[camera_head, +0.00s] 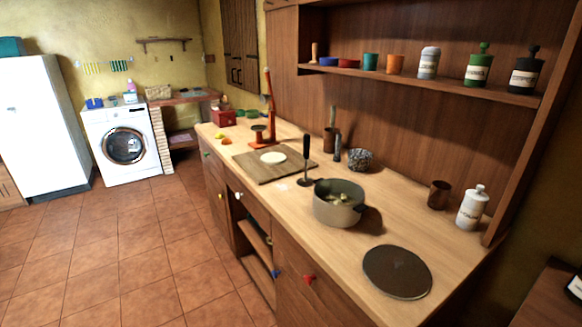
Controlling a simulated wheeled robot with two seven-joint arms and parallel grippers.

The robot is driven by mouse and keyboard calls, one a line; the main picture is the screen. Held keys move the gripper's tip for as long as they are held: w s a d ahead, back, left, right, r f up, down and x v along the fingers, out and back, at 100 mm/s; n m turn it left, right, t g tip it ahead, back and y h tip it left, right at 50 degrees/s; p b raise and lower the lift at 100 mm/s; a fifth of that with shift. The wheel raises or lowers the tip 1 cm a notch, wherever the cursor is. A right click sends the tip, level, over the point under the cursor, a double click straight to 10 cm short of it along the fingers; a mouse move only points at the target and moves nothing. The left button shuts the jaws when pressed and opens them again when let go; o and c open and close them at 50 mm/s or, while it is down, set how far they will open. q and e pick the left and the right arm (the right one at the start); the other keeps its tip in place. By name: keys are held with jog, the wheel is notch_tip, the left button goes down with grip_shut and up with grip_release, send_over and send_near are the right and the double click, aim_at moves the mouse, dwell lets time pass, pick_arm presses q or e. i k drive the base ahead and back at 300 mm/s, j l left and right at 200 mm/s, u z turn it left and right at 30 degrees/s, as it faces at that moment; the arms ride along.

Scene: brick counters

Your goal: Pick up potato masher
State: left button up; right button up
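An upright utensil with a black handle (306,150), which looks like the potato masher, stands on the wooden counter (375,222). Its thin shaft runs down to a small base on the countertop. It is just behind and left of a grey pot (339,208) and right of a cutting board (264,172). The details of its head are too small to tell. Neither of my grippers is in view.
A round dark plate (397,272) lies at the counter's near end. A wire basket (360,159), brown cup (439,194) and white bottle (473,207) stand along the back. A shelf (420,80) with jars hangs above. The tiled floor (130,255) left is clear.

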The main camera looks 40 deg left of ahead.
aim_at(306, 182)
jog(key=u, duration=1.2)
